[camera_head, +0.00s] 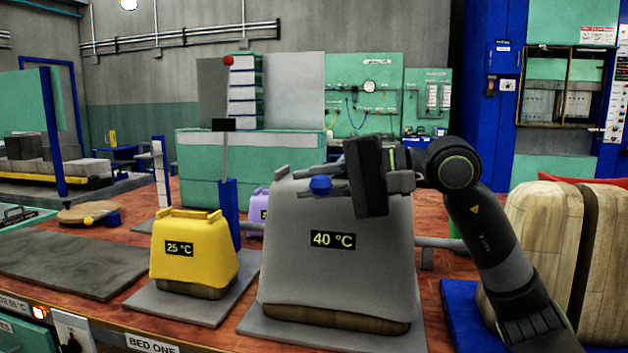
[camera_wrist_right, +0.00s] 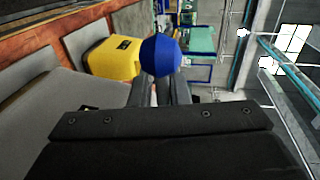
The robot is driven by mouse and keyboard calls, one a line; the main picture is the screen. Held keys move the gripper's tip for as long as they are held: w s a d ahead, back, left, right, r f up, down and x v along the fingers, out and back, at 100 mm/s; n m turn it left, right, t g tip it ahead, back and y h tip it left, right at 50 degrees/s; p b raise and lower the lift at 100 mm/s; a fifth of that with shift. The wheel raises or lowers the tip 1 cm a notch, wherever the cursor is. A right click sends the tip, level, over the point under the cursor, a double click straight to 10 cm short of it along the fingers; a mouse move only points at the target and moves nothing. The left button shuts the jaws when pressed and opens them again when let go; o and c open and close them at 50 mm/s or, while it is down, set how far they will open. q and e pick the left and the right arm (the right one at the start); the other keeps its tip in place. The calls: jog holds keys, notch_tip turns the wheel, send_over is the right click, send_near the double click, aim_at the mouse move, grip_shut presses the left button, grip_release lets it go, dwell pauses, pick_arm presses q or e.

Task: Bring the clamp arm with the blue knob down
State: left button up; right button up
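The blue knob (camera_head: 320,185) shows in front of the upper part of the grey 40 °C press head (camera_head: 285,260). It also shows as a round blue ball (camera_wrist_right: 160,56) in the right wrist view, at the tips of my right gripper's fingers. My right gripper (camera_head: 338,180) reaches in from the right, with its dark body just right of the knob. The fingers (camera_wrist_right: 162,92) look close together, and whether they grip the knob is unclear. The clamp arm behind the knob is mostly hidden, so its angle cannot be told. My left gripper is out of view.
A wooden block (camera_head: 545,235) stands at the right. A bare grey mat (camera_head: 70,263) lies at the left.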

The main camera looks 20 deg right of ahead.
jog(key=o, duration=0.4)
jog(key=shift+f, duration=0.3)
jog(key=shift+r, duration=0.1)
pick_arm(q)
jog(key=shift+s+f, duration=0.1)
